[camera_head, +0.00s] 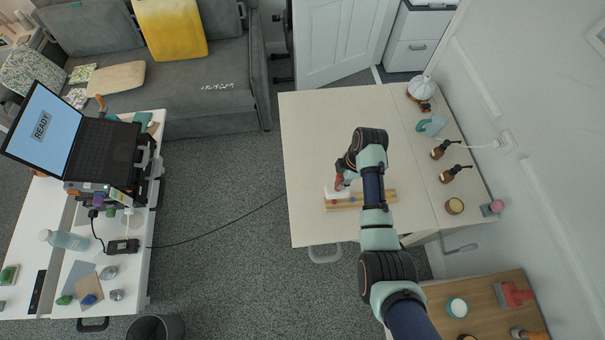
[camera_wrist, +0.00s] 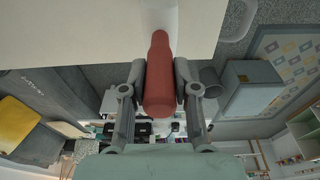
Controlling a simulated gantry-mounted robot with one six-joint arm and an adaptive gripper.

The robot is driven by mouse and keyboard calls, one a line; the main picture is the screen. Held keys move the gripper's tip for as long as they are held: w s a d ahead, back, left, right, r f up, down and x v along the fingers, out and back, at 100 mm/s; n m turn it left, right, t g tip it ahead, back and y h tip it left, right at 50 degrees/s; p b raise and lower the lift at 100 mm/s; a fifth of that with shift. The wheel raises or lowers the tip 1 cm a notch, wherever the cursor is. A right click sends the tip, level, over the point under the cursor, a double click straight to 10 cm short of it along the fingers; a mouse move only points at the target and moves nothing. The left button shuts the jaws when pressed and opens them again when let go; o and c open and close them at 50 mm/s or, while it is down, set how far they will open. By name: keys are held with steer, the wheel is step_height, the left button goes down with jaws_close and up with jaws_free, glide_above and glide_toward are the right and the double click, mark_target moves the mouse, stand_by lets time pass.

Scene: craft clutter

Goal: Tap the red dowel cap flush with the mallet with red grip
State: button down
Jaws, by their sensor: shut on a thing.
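My gripper (camera_head: 346,170) is over the cream table and is shut on the red grip of the mallet. The red grip (camera_wrist: 159,80) lies between my two fingers (camera_wrist: 160,76) in the wrist view, and a pale part of the mallet extends beyond it at the top. In the head view, the pale mallet head (camera_head: 334,191) is at the wooden block (camera_head: 378,197). Small coloured caps show on the block, including what looks like a red cap (camera_head: 353,199). I cannot tell whether the mallet touches a cap or how far each cap stands up.
The cream table (camera_head: 310,130) is clear to the left of and behind the block. Pump bottles (camera_head: 438,152), a teal mug (camera_head: 431,126) and a round jar (camera_head: 454,206) stand along its right side. A laptop (camera_head: 100,155) stands on a separate desk at left.

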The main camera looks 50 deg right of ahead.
steer(key=shift+s+d, duration=0.1)
stand_by(0.3)
step_height(320, 180, down, 6)
steer(key=b, duration=0.4)
stand_by(0.4)
steer(key=shift+f, duration=0.4)
steer(key=shift+f+b, duration=0.1)
steer(key=shift+b, duration=0.25)
